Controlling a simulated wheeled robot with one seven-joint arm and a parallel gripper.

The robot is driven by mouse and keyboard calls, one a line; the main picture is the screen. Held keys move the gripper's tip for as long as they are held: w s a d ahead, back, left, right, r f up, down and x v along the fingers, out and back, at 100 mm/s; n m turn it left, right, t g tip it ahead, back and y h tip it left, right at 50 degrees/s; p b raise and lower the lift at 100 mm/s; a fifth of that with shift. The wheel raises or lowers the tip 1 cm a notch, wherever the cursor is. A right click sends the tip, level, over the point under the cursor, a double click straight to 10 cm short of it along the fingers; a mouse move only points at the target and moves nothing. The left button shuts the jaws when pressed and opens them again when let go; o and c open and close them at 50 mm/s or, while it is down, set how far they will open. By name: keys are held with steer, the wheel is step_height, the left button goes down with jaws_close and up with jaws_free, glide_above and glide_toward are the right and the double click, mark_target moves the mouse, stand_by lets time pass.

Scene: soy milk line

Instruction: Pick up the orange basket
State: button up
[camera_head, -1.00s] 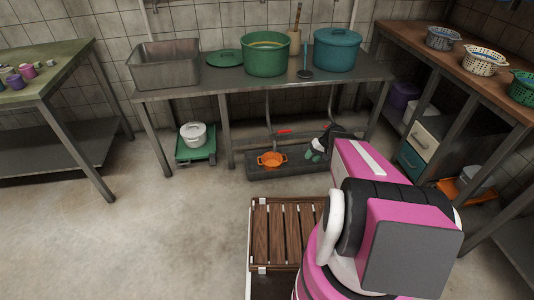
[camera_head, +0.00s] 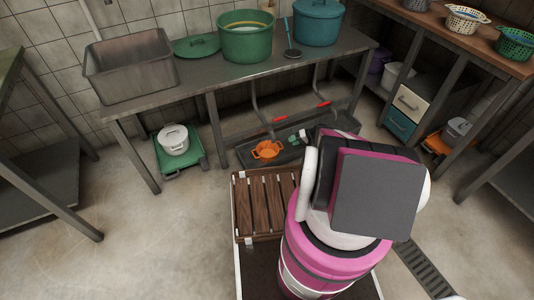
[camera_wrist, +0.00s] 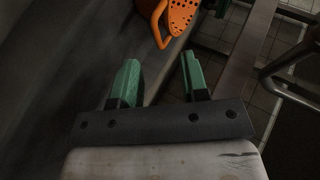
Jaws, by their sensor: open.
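The orange basket (camera_head: 267,149) sits in the dark trough (camera_head: 243,154) under the metal table. It is small and round, with side handles. In the wrist view the perforated orange basket (camera_wrist: 181,17) is at the top edge, partly cut off, with one handle (camera_wrist: 159,24) toward the left. My gripper (camera_wrist: 160,78) is open and empty, its green fingertips short of the basket and apart from it. In the head view my gripper's green fingers (camera_head: 298,137) show just right of the basket; my pink and black arm hides the rest.
The metal table (camera_head: 190,92) above the trough bears a steel basin (camera_head: 130,68), a green pot (camera_head: 246,40) and a blue pot (camera_head: 318,22). Pipes with red handles (camera_head: 279,119) stand behind the trough. A wooden slatted platform (camera_head: 262,205) lies in front. A white pot (camera_head: 173,139) stands left.

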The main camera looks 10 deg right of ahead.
steer(key=x, duration=0.7)
steer(key=shift+w+f, duration=0.1)
steer(key=shift+f, duration=0.25)
steer(key=shift+c, duration=0.3)
jaws_close()
